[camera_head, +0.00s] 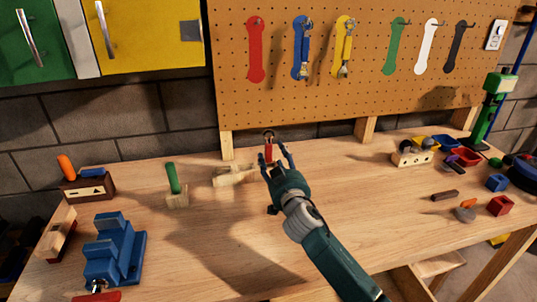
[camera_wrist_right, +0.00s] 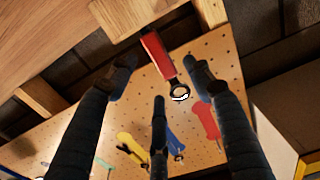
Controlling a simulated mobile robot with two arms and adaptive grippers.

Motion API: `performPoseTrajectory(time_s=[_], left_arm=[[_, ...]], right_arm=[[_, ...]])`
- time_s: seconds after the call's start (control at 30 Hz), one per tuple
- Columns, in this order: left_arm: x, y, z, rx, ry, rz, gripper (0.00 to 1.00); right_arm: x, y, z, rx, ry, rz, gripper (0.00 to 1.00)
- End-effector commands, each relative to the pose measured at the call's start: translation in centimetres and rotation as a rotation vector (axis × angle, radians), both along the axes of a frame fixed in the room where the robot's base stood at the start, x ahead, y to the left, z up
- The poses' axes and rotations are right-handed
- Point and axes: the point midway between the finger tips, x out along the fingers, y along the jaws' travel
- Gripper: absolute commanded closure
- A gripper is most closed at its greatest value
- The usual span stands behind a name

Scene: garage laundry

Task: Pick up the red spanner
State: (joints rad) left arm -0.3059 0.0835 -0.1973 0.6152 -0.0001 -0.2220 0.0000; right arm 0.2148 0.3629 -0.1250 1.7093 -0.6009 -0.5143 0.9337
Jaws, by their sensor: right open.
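The red spanner (camera_head: 268,153) stands roughly upright at the back of the workbench, in front of the pegboard, its metal ring end at the top. My right gripper (camera_head: 277,152) reaches up to it with its fingers spread. In the right wrist view the red spanner (camera_wrist_right: 158,58) shows between the open fingers, with clear gaps to the outer two; I cannot tell whether any finger touches it. Its handle end is by a pale wooden block (camera_wrist_right: 128,14). My left gripper is not in view.
A pegboard (camera_head: 380,85) behind carries coloured spanner outlines, with spanners on the blue and yellow ones. A green-handled tool (camera_head: 173,178) stands left of the wooden block (camera_head: 232,176). Small coloured parts lie right. The middle bench is clear.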

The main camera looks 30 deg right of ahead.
Motion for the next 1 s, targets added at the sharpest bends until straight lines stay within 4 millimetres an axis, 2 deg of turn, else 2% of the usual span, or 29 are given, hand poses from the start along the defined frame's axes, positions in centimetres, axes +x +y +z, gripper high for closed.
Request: performPoseTrajectory(time_s=[0.27, 0.4, 0.7, 0.73, 0.9, 1.0], left_arm=[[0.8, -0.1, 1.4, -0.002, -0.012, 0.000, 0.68], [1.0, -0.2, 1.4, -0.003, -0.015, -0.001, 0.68], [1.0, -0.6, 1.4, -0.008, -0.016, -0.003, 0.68], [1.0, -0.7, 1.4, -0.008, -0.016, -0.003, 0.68], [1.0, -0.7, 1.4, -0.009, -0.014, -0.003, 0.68], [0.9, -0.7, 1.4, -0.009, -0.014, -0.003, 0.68]], right_arm=[[3.2, -0.7, 0.6, -0.002, 0.000, -0.002, 0.49], [4.7, -1.0, 0.4, -0.001, 0.000, -0.001, 0.49], [5.2, -1.1, 0.3, 0.001, 0.000, 0.000, 0.49], [5.2, -1.1, 0.3, 0.001, 0.000, 0.000, 0.51], [5.2, -1.1, 0.2, 0.001, 0.000, 0.000, 0.85], [5.2, -1.1, 0.2, 0.001, 0.001, 0.000, 1.00]])
